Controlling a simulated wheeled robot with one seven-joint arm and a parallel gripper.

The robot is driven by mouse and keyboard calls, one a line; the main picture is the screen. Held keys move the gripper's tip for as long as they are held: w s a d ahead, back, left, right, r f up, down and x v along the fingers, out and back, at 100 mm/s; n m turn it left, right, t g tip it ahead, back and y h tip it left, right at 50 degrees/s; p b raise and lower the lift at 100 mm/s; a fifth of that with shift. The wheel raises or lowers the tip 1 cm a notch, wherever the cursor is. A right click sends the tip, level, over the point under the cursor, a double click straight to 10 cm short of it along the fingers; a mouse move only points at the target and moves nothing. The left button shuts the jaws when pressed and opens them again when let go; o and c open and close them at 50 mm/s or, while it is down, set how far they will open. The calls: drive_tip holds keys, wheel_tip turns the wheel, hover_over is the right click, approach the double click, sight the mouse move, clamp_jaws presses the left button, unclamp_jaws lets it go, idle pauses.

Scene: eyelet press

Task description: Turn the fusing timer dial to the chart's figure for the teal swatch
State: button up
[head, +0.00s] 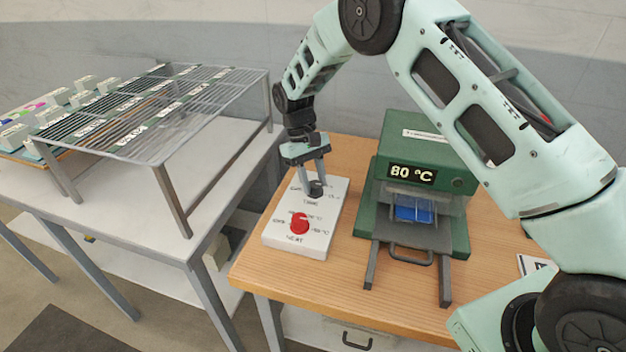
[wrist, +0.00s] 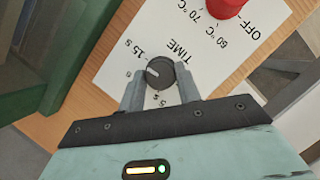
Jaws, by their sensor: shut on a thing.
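The black timer dial (head: 316,188) sits on the far part of a white control panel (head: 270,238), by the word TIME. It also shows in the wrist view (wrist: 160,71), with a short white mark on its left side. The panel there reads 15 s at the dial's upper left and 5 s below it; a label between them is too small to read. My gripper (head: 314,180) reaches down from above and is shut on the dial, one finger on each side, as the wrist view shows (wrist: 160,84). I cannot make out the chart or the teal swatch.
A red temperature knob (head: 300,224) is nearer on the panel. A green press (head: 425,150) reading 80 °C stands to the right, with a blue piece (head: 414,213) inside. A partly hidden printed card (head: 534,264) lies far right. A wire rack (head: 205,90) stands on the left table.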

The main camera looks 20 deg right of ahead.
drive_tip(key=shift+m, duration=0.6)
drive_tip(key=shift+y, duration=0.3)
drive_tip(key=o, duration=1)
drive_tip(key=shift+b+v, duration=1.55)
drive_tip(key=shift+v, duration=7.1)
drive_tip(key=shift+w, duration=0.2)
